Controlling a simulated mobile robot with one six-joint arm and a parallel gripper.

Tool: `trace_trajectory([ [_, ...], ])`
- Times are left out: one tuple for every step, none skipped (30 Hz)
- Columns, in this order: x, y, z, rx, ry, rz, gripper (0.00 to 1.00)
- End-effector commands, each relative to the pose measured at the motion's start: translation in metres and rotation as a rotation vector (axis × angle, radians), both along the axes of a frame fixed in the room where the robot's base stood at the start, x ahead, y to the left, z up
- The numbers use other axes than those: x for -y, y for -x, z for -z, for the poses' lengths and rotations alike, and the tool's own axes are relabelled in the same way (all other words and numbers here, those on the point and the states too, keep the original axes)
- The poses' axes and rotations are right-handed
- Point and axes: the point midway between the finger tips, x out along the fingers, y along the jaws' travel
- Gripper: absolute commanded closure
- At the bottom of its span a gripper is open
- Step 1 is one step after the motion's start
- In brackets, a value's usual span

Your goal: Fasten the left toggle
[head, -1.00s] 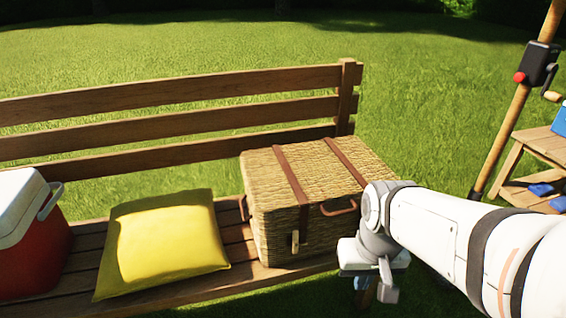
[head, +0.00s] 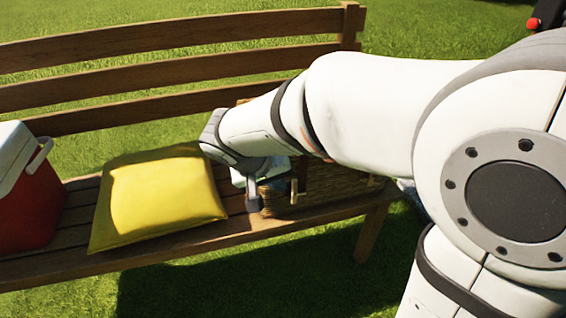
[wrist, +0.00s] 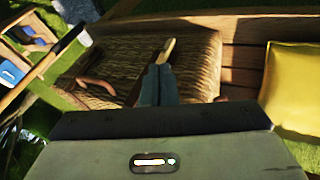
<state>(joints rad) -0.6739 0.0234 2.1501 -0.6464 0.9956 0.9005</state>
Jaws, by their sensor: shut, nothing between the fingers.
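The wicker hamper (head: 340,184) stands on the bench, mostly hidden by my arm in the head view. Its left toggle, a pale peg (head: 294,190), stands upright on the front face. In the wrist view the toggle (wrist: 168,48) shows just beyond my gripper's fingertips (wrist: 156,70), beside a brown strap (wrist: 140,80). My gripper is shut and empty, close in front of the hamper. I cannot tell whether the fingertips touch the toggle. The fingers hide part of the strap and whatever lies around the toggle's near end.
A yellow cushion (head: 160,195) lies on the bench left of the hamper, close to my wrist. A red and white cooler (head: 30,195) stands at the far left. The bench backrest (head: 150,95) runs behind. The hamper's brown handle (wrist: 97,85) sticks out in the wrist view.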

Motion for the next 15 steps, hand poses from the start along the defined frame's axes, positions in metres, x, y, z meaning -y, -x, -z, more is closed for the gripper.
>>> trace_trajectory([
  [-0.021,-0.004,0.006,0.034,0.011,-0.024,1.00],
  [-0.029,-0.005,0.006,0.053,0.015,-0.031,1.00],
  [-0.039,-0.007,0.006,0.076,0.018,-0.036,1.00],
  [-0.045,-0.008,0.006,0.090,0.018,-0.041,1.00],
  [-0.050,-0.009,0.006,0.102,0.019,-0.043,1.00],
  [-0.055,-0.010,0.006,0.113,0.021,-0.047,1.00],
  [-0.057,-0.010,0.006,0.119,0.019,-0.048,1.00],
  [-0.059,-0.010,0.005,0.125,0.020,-0.048,1.00],
  [-0.060,-0.011,0.005,0.128,0.019,-0.049,1.00],
  [-0.060,-0.011,0.004,0.130,0.020,-0.049,1.00],
  [-0.060,-0.011,0.004,0.130,0.020,-0.048,1.00],
  [-0.060,-0.011,0.004,0.130,0.020,-0.048,1.00],
  [-0.060,-0.011,0.004,0.129,0.020,-0.048,1.00],
  [-0.060,-0.011,0.004,0.129,0.019,-0.048,1.00],
  [-0.060,-0.011,0.004,0.129,0.019,-0.048,1.00],
])
